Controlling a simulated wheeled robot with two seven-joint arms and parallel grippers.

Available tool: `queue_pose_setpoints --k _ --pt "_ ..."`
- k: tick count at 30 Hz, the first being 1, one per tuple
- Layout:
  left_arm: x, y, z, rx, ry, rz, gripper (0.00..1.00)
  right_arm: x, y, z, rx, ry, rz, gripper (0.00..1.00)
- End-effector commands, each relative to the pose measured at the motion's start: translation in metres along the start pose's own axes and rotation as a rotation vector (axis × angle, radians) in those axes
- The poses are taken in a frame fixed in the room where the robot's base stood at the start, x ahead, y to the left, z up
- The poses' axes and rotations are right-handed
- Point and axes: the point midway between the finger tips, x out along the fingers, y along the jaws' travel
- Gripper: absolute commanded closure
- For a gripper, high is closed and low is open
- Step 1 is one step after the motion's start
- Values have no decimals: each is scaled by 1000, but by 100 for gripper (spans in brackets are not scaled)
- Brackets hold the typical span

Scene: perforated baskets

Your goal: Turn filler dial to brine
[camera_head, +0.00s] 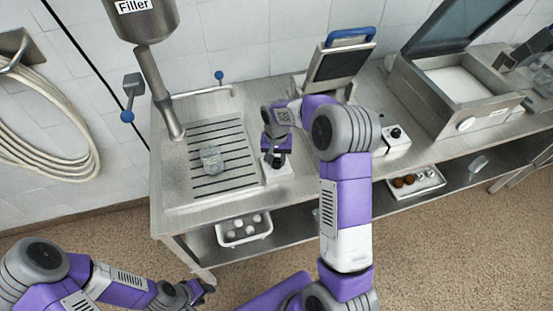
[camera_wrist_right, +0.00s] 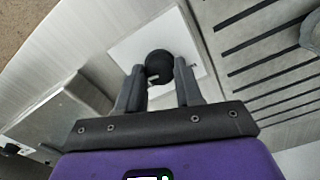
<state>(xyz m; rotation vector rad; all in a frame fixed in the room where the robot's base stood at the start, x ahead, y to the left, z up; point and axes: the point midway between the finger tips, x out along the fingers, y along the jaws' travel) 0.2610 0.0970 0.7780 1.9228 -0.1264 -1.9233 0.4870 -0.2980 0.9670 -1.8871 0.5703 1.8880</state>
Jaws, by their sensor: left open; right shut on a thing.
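The filler (camera_head: 145,22) is a grey metal vessel with a "Filler" label, at the top left in the head view. Its dial is a black round knob (camera_wrist_right: 159,64) on a white square plate (camera_wrist_right: 126,48), which also shows in the head view (camera_head: 284,169) beside the slotted drain. My right gripper (camera_wrist_right: 159,78) is shut on the knob, one finger on each side. A small light pointer mark shows on the knob's near edge; any lettering on the plate is unreadable. In the head view the right gripper (camera_head: 275,157) largely hides the knob. My left gripper (camera_head: 204,291) is open and empty, low in front of the bench.
A clear jar (camera_head: 211,159) stands on the slotted drain (camera_head: 196,181). A tilted dark screen with a blue handle (camera_head: 350,36) and an open-lidded machine (camera_head: 455,82) stand to the right. The lower shelf holds a white basket (camera_head: 244,238) and a tray (camera_head: 417,192).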

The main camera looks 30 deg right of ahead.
Motion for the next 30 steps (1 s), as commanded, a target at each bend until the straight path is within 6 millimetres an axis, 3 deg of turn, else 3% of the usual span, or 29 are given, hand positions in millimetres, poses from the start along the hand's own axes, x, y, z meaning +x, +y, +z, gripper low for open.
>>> queue_pose_setpoints --k 15,30 --pt "-1 0 0 0 0 0 57 -2 -1 -1 447 2 -2 95" --pt "-4 2 0 0 0 0 57 -1 -1 -1 637 2 -2 95"
